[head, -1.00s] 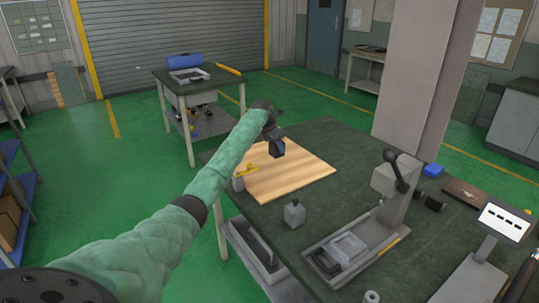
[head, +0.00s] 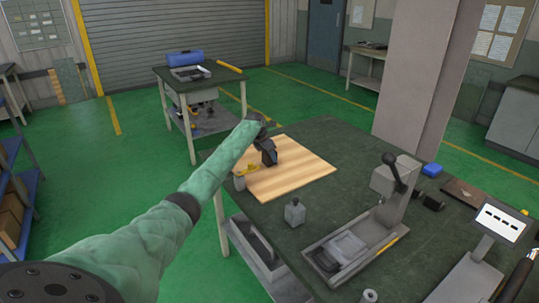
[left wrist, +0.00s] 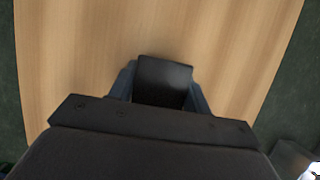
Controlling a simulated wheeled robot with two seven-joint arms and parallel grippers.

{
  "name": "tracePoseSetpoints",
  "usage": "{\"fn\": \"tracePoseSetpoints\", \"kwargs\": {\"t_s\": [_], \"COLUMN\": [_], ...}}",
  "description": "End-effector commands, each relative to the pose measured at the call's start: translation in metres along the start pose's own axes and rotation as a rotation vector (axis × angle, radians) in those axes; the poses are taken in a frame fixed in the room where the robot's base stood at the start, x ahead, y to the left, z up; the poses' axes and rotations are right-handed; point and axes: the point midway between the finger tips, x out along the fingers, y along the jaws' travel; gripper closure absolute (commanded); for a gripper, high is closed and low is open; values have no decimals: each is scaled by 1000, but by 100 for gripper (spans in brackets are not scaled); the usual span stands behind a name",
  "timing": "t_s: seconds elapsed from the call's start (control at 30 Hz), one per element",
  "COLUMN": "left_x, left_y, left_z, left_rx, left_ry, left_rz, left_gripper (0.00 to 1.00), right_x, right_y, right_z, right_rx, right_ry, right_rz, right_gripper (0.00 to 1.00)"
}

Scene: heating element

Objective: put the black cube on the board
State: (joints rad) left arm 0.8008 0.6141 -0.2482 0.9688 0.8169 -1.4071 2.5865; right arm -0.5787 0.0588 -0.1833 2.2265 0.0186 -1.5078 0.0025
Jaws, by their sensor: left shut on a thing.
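The wooden board (head: 300,172) lies flat on the dark green table; it also fills much of the left wrist view (left wrist: 70,60). My left gripper (head: 269,158) is over the left part of the board, pointing down. In the left wrist view its fingers (left wrist: 163,95) are shut on the black cube (left wrist: 163,75), with board on both sides of it. In the head view the cube is hard to tell from the dark gripper. Whether the cube touches the board cannot be told. My right gripper is not in view.
A grey press (head: 390,190) stands to the right. The board's right side is clear.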

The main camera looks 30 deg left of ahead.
Motion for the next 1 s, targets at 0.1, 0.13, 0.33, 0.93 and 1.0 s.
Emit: {"fn": "tracePoseSetpoints", "kwargs": {"t_s": [0.1,0.13,0.33,0.93,1.0], "left_x": [-1,-1,1,-17,-29], "left_y": [0,0,0,1,1], "left_z": [1,1,0,0,0], "left_rx": [0,0,0,2,2], "left_ry": [-1,-1,0,-2,-2], "left_rz": [0,0,0,1,2], "left_gripper": [89,89,44,30,30], "right_x": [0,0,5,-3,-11], "right_y": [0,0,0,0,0], "right_z": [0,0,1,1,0], "right_rx": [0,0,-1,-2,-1], "right_ry": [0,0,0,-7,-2], "right_rz": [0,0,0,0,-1], "right_gripper": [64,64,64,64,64]}}
